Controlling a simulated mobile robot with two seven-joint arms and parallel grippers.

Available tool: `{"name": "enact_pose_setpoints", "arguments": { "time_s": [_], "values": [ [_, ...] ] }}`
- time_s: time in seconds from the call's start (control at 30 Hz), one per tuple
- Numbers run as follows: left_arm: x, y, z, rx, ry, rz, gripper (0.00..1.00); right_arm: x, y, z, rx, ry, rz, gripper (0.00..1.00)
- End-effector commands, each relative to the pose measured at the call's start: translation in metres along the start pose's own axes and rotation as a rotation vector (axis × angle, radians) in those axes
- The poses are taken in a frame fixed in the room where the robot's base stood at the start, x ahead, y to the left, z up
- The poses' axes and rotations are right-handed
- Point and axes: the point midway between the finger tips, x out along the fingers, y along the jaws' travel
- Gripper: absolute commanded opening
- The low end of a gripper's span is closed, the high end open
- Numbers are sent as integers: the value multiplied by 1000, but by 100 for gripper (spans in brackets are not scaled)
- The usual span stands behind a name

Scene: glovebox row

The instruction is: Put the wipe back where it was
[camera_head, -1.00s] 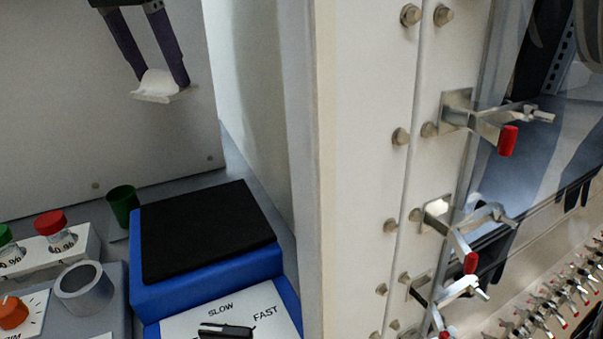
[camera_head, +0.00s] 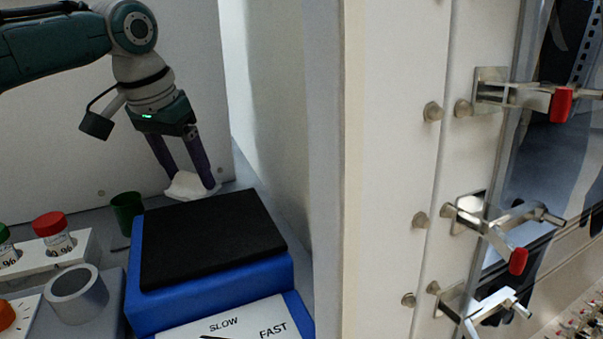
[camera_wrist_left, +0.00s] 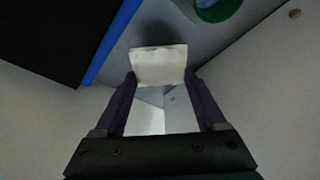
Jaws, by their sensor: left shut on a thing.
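The wipe (camera_head: 188,186) is a white folded piece held between the fingers of my left gripper (camera_head: 196,183). It also shows in the left wrist view (camera_wrist_left: 158,66), gripped between the two purple fingertips (camera_wrist_left: 160,82). My left gripper is shut on it. In the head view the wipe is just behind the far edge of the blue device with the black top (camera_head: 212,235), low in front of the back wall. I cannot tell whether it touches the floor. My right gripper is not in view.
A green cup (camera_head: 127,212) stands left of the wipe. A white rack (camera_head: 48,252) with a red-capped vial (camera_head: 53,234) and a grey cylinder (camera_head: 77,293) are at the left. A white wall post (camera_head: 395,180) with metal clamps (camera_head: 525,96) stands at the right.

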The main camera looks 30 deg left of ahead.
Motion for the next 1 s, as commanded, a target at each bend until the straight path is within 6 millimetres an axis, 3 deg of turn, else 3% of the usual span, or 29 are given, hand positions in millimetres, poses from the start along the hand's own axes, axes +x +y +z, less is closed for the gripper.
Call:
{"name": "enact_pose_setpoints", "arguments": {
  "time_s": [0.2, 0.63, 0.67, 0.87, 1.0],
  "values": [
    [34, 0, 10, -1, -3, 0, 21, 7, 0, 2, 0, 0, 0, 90],
    [40, 0, 12, 0, -1, -1, 21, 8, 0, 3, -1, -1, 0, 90],
    [39, 0, 11, 1, -1, -1, 77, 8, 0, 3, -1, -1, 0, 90],
    [39, 0, 11, 1, -1, -1, 99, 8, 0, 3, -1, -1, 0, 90],
    [39, 0, 11, 1, -1, -1, 100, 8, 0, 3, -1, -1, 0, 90]
  ]
}}
